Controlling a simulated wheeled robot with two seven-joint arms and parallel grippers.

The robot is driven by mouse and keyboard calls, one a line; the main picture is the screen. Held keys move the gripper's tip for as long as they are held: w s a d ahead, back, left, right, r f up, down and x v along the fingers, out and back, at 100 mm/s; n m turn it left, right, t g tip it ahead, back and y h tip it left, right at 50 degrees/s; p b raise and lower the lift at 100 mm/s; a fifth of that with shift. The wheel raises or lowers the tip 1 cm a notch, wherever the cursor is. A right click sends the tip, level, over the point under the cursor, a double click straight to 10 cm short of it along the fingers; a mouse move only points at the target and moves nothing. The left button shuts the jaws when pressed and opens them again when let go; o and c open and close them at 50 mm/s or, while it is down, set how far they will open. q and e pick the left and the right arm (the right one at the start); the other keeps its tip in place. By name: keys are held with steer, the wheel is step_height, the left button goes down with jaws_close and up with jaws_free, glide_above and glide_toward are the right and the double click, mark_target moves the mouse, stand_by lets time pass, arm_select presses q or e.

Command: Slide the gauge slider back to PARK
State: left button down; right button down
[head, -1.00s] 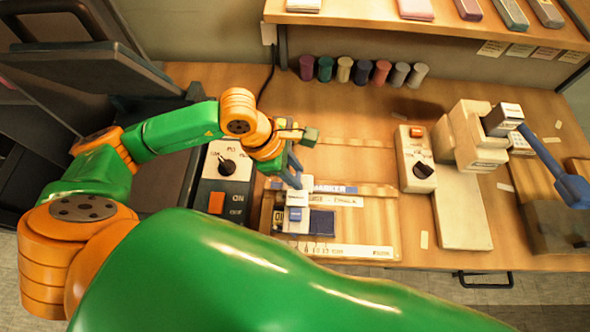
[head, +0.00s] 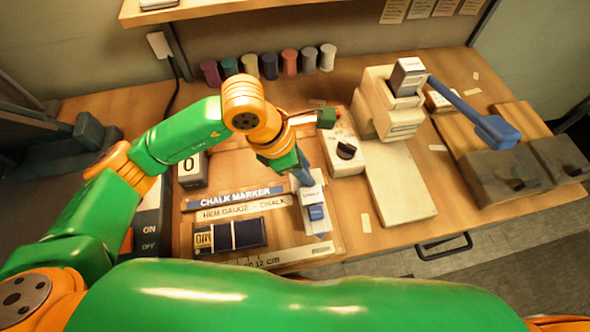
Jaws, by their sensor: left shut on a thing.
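The gauge slider (head: 317,220) is a white block with a blue button. It stands at the right end of the wooden hem gauge (head: 285,205), right of the dark blue pad (head: 238,234). My left gripper (head: 303,178) is shut on the slider's far end, with its blue-grey fingers pointing down. The forearm partly hides the fingers and the back of the gauge. A pale scale strip (head: 290,255) with a "12 cm" mark runs along the gauge's front edge; I cannot read a PARK mark. My right gripper is not in view.
A white box with a black knob (head: 346,150) stands just right of the gripper. A cream machine (head: 390,110) is beyond it. A row of thread spools (head: 270,66) stands at the back. An ON/OFF box (head: 148,222) is at left, partly behind my arm.

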arm_select(q)
steer(key=shift+d, duration=0.1)
stand_by(0.3)
steer(key=c, duration=0.7)
jaws_free()
steer(key=shift+o, duration=0.9)
steer(key=shift+w+d, duration=0.1)
steer(key=shift+d, duration=0.1)
steer(key=shift+a, duration=0.1)
steer(key=v, duration=0.7)
steer(key=shift+b, duration=0.45)
